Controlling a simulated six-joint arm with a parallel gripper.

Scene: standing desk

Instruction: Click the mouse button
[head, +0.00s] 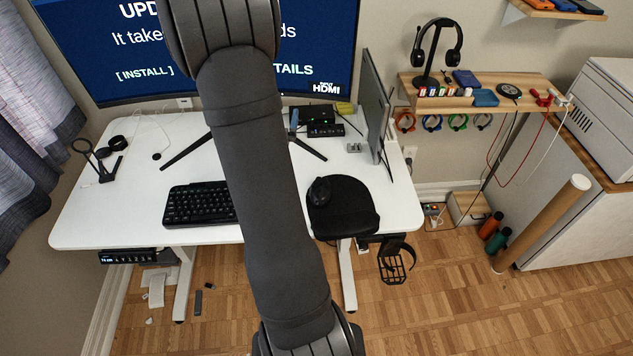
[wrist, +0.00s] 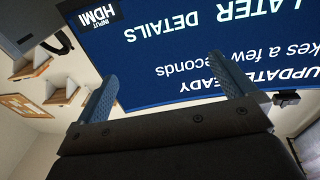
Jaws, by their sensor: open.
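A black mouse (head: 319,191) rests on the black mouse pad (head: 350,222) at the right side of the white desk. The mouse is not visible in the wrist view. My arm crosses the middle of the head view, just left of the mouse, and hides most of my gripper there. In the wrist view my gripper (wrist: 163,69) shows two blue-grey fingers spread wide apart, with nothing between them. They face the large monitor screen (wrist: 185,45), which appears upside down.
A black keyboard (head: 197,204) lies left of my arm. The large monitor (head: 110,50) stands at the back, with a second thin monitor (head: 373,105) at the right edge. A headphone stand (head: 432,55) is on a wall shelf. The front left desk top is clear.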

